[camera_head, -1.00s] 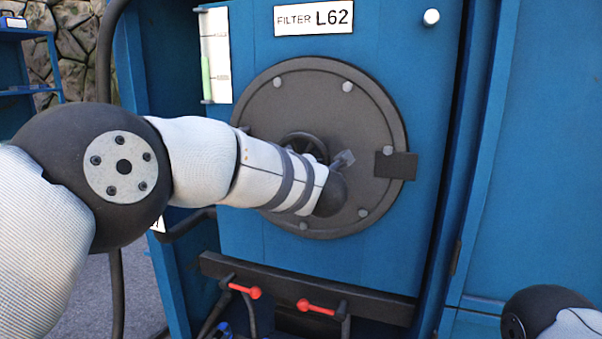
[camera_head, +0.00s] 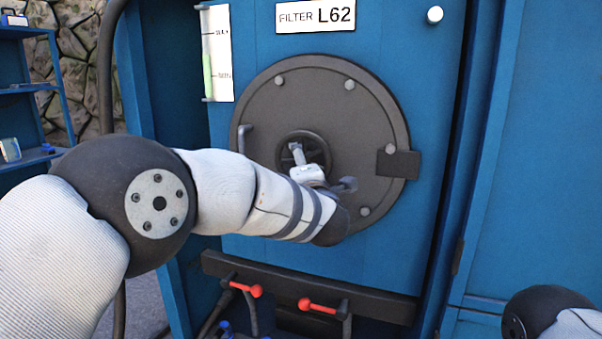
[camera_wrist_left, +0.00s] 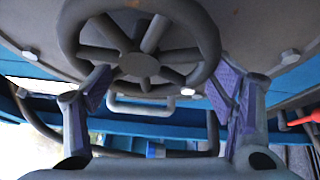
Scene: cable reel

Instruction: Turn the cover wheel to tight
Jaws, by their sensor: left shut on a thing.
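The cover wheel (camera_head: 318,141) is a dark spoked handwheel at the middle of the round grey cover (camera_head: 340,110). It fills the upper part of the left wrist view (camera_wrist_left: 205,25). My left gripper (camera_head: 320,168) is at the wheel, reaching up from its lower side. In the left wrist view its two purple-padded fingers (camera_wrist_left: 160,88) are on opposite sides of the wheel's rim, shut on it. My left forearm hides the cover's lower left part. My right arm shows at the bottom right, but its gripper is out of view.
A grey handle (camera_head: 245,138) stands out at the cover's left edge, and a dark latch block (camera_head: 398,164) at its right. Two red-handled valves (camera_head: 318,306) are below.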

